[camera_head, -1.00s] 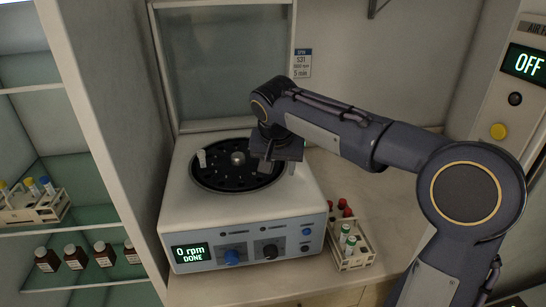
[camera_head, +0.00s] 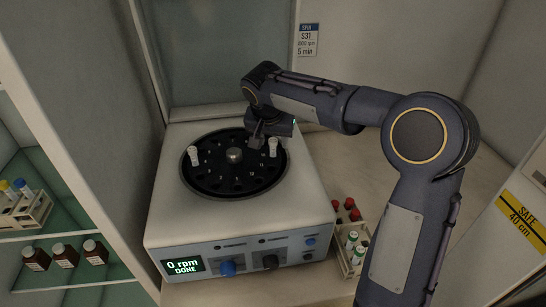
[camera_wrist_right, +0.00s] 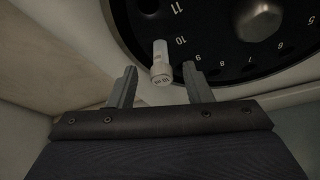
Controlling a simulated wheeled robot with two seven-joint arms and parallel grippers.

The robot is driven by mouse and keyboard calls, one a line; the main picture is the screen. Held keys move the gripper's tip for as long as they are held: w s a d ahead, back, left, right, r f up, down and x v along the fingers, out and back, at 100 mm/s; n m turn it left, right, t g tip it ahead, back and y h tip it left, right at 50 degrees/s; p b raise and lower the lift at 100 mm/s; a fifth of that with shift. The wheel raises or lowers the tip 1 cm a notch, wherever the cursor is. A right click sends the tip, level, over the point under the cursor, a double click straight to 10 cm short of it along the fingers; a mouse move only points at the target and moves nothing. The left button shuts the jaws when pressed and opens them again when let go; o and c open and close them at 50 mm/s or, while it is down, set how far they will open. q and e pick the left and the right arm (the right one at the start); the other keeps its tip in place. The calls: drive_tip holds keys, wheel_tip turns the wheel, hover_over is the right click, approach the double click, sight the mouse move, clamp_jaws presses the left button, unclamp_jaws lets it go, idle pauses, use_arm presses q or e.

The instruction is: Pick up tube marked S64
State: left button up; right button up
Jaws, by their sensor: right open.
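A white-capped tube (camera_head: 272,147) stands in the right side of the black centrifuge rotor (camera_head: 221,183). In the right wrist view this tube (camera_wrist_right: 161,62) sits by the number 10, its cap toward me; the marks on the cap are too small to read. A second white-capped tube (camera_head: 193,155) stands at the rotor's left. I cannot tell which is S64. My right gripper (camera_head: 262,139) is just over the rotor's right side. In the wrist view its open fingers (camera_wrist_right: 159,79) lie either side of the cap, with gaps. My left gripper is out of view.
The centrifuge (camera_head: 240,228) reads 0 rpm DONE. A rack (camera_head: 350,262) with red- and white- or green-capped tubes stands at its right. The left shelf holds another tube rack (camera_head: 35,212) and brown bottles (camera_head: 65,255). Counter is clear behind the right rack.

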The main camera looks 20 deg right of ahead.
sight(273, 157)
drive_tip(key=shift+x, duration=1.45)
clamp_jaws()
